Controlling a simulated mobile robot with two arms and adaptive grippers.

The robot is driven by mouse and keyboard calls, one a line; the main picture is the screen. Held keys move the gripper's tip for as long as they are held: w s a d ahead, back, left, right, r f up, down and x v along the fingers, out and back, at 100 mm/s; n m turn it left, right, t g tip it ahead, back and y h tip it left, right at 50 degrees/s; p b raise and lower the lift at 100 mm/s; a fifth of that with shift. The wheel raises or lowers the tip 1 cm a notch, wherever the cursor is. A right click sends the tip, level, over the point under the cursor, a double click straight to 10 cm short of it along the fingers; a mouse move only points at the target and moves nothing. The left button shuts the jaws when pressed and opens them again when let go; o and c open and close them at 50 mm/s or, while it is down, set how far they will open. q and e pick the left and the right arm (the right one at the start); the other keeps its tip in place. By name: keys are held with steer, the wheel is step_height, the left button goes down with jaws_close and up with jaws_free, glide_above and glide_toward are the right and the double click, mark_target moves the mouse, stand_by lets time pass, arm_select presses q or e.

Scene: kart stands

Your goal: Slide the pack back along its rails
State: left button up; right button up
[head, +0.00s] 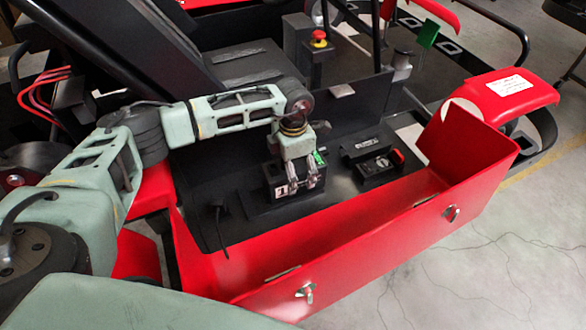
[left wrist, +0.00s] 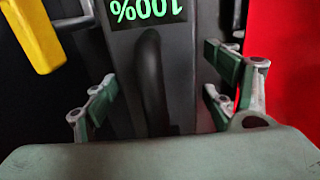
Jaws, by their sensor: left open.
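The pack (head: 281,191) is a dark block with a white number label and a green display, seated in the black bay inside the red side panel. In the left wrist view the pack (left wrist: 180,65) shows a green "100%" display, upside down, and a dark handle (left wrist: 150,85) between my fingers. My left gripper (head: 305,182) is over the pack in the head view. In the left wrist view my left gripper (left wrist: 165,100) is open, its fingers on either side of the handle with gaps. The rails are not clearly visible. My right gripper is not in view.
The red panel (head: 350,246) with wing nuts edges the bay's near side. A black unit with a red knob (head: 397,156) sits right of the pack. A loose black cable (head: 220,225) stands to its left. A yellow part (left wrist: 32,35) shows in the left wrist view.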

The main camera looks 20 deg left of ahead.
arm_select(q)
step_height(320, 180, up, 12)
stand_by(0.6)
